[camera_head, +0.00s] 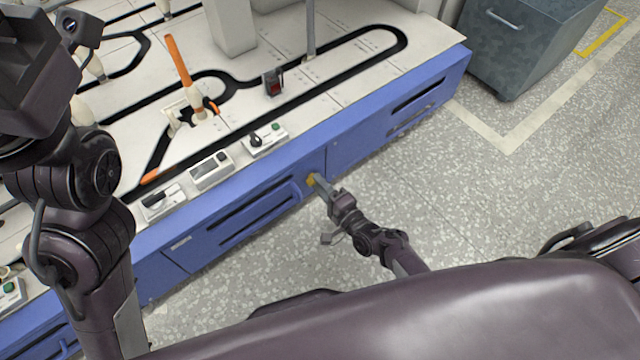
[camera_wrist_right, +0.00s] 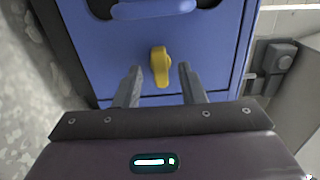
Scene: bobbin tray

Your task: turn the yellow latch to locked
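The yellow latch (camera_head: 311,180) sits on the blue front panel of the machine, below the white worktop. In the right wrist view the latch (camera_wrist_right: 160,66) stands roughly upright, with a rounded head and a narrower lower end. My right gripper (camera_head: 321,182) is at the panel in front of the latch. In the wrist view its two fingers (camera_wrist_right: 160,82) are apart, one on each side of the latch's lower end, with visible gaps. In the head view the gripper partly covers the latch. My left arm comes in at the left, and its fingers cannot be made out.
The blue panel (camera_head: 262,212) has slotted doors and a handle (camera_wrist_right: 155,9) near the latch. Small control boxes (camera_head: 211,170) line the worktop edge (camera_head: 340,110). A grey cabinet (camera_head: 520,45) stands at the upper right.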

